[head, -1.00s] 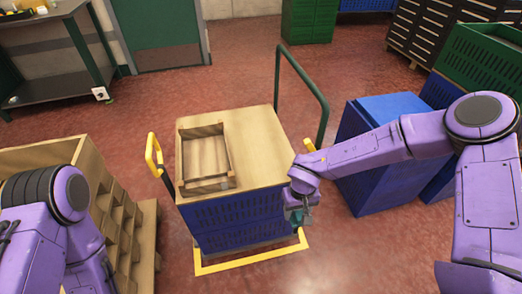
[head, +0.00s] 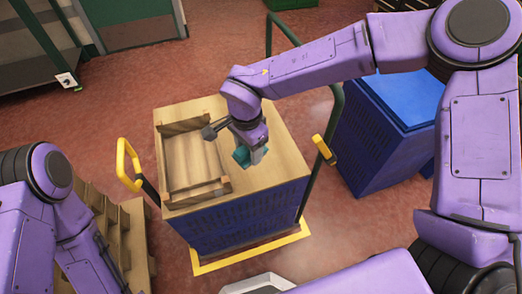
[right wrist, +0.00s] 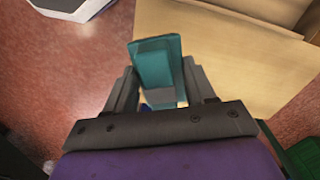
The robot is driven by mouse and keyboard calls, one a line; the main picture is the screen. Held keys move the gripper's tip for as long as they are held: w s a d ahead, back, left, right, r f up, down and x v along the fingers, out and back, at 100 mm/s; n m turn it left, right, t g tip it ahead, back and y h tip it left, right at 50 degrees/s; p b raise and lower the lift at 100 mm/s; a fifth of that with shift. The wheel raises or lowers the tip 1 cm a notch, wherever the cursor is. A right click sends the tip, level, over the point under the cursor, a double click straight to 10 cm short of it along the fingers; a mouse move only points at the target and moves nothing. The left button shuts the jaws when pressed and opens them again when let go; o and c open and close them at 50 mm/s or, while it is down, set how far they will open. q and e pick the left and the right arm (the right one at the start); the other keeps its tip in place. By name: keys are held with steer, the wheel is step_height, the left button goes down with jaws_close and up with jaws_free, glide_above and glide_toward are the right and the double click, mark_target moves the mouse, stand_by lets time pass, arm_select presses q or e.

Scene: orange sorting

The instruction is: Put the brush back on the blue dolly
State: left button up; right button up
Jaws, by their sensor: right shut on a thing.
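The brush, seen as a teal block (head: 243,156), is held in my right gripper (head: 252,156). In the right wrist view the teal block (right wrist: 158,68) sits between the two dark fingers of this gripper (right wrist: 163,88). The gripper is above the right front part of a wooden top (head: 270,168). That top lies on a blue-sided stack (head: 245,215) on a yellow-edged base, the likeliest blue dolly. I cannot tell whether the brush touches the top. The brush's bristles are not clearly visible. My left gripper is out of view.
A shallow wooden tray (head: 195,193) takes up the left part of the wooden top. A yellow handle (head: 125,165) is at its left, a green rail (head: 334,120) at its right. A blue lidded crate (head: 385,135) stands farther right. Wooden shelving (head: 135,235) is at lower left.

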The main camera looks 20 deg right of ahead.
steer(key=w+d+f, duration=0.1)
steer(key=f, duration=0.1)
steer(key=w+d+f, duration=0.3)
steer(key=f, duration=0.1)
steer(key=shift+w+d+f, duration=0.25)
steer(key=shift+w+d, duration=0.05)
steer(key=shift+w, duration=0.1)
steer(key=f, duration=0.3)
steer(key=shift+w+d+f+b, duration=0.15)
steer(key=shift+w+f+b, duration=0.1)
steer(key=shift+f+b, duration=0.1)
steer(key=shift+s, duration=0.1)
steer(key=o, duration=1)
steer(key=shift+f, duration=0.1)
step_height(320, 180, up, 12)
steer(key=shift+r+p, duration=0.2)
steer(key=shift+p, duration=0.45)
